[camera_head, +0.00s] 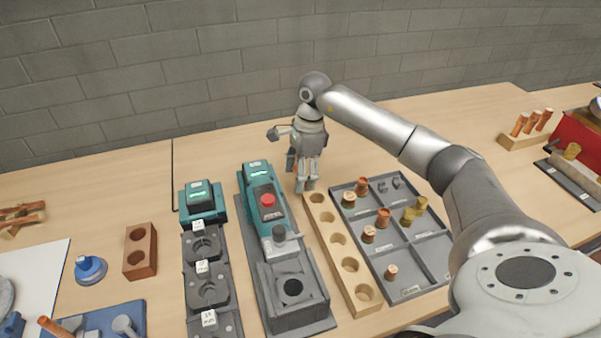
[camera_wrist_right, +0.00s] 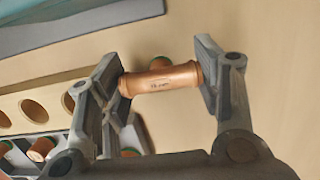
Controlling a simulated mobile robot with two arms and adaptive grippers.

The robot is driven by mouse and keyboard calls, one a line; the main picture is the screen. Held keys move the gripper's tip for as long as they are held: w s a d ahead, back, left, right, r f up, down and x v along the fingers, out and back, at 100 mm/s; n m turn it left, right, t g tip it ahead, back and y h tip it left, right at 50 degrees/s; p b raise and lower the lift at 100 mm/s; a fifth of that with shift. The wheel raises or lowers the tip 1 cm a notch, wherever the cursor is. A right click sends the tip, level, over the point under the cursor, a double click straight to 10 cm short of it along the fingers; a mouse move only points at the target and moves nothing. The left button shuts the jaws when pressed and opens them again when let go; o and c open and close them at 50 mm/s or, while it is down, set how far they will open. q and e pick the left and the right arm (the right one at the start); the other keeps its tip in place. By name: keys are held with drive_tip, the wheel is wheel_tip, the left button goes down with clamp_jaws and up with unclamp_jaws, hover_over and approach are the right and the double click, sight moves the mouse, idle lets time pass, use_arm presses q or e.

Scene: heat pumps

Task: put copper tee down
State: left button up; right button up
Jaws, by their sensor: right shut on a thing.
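My right gripper (camera_head: 306,186) points down at the back end of a pale wooden block with holes (camera_head: 336,237). In the right wrist view the gripper (camera_wrist_right: 160,80) is shut on the copper tee (camera_wrist_right: 160,79). The tee's straight copper run lies across between the two fingers, with small dark marking on it. A short stub with a green rim shows behind its middle. In the head view I cannot make out the tee. Bare table shows beneath it in the wrist view. My left gripper is not in view.
A grey compartment tray (camera_head: 433,250) with several copper and brass fittings stands right of the block. A teal machine with a red button (camera_head: 267,200) stands close on the left. A brown two-hole block (camera_head: 140,252) is further left. The table behind the tray is clear.

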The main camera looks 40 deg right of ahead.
drive_tip(key=shift+f, duration=0.4)
drive_tip(key=o, duration=0.9)
